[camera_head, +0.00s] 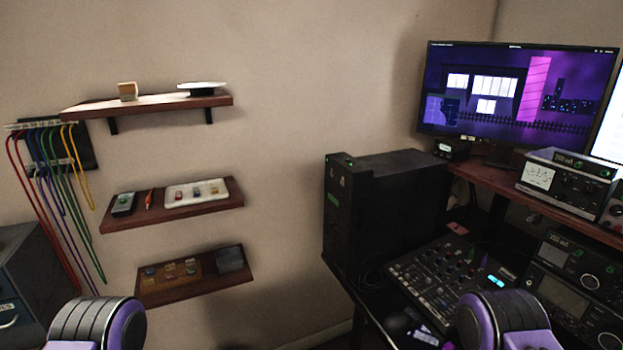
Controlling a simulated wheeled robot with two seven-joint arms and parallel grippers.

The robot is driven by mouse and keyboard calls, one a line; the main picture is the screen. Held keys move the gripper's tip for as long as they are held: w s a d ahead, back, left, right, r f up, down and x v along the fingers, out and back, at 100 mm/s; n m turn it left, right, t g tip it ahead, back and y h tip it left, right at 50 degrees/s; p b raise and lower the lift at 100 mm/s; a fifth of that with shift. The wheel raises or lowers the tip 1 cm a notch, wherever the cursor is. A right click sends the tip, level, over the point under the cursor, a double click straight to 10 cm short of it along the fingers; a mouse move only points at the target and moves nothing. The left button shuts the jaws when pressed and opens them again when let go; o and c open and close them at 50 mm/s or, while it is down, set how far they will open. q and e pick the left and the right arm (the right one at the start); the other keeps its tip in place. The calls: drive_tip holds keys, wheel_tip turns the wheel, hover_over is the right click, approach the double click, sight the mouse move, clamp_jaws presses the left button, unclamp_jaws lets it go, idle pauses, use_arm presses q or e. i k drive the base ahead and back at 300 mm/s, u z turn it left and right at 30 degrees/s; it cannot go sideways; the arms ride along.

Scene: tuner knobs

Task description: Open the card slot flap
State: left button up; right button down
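I cannot make out a card slot flap in this view. A black tower case (395,205) stands on the desk right of centre, with small green marks on its narrow front face; no flap can be told apart on it. Several dark devices with dials and screens sit at the right, among them a meter unit (568,182) on the raised shelf and another unit (560,290) below it. Purple and grey links of my two arms show at the bottom left and bottom right. Neither gripper is in the picture.
A mixing panel (448,282) lies on the desk in front of the tower. A monitor (515,95) stands behind. Three wall shelves, including the middle shelf (125,220), hold small items. Coloured cables (75,200) hang at the left. Open floor lies between shelves and desk.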

sight(332, 224)
drive_tip(key=z, duration=0.55)
drive_tip(key=k, duration=1.25)
drive_tip(key=i, duration=0.4)
drive_tip(key=u, duration=0.85)
drive_tip(key=i, duration=0.8)
drive_tip(key=z, duration=0.65)
drive_tip(key=i, duration=0.55)
drive_tip(key=z, duration=0.6)
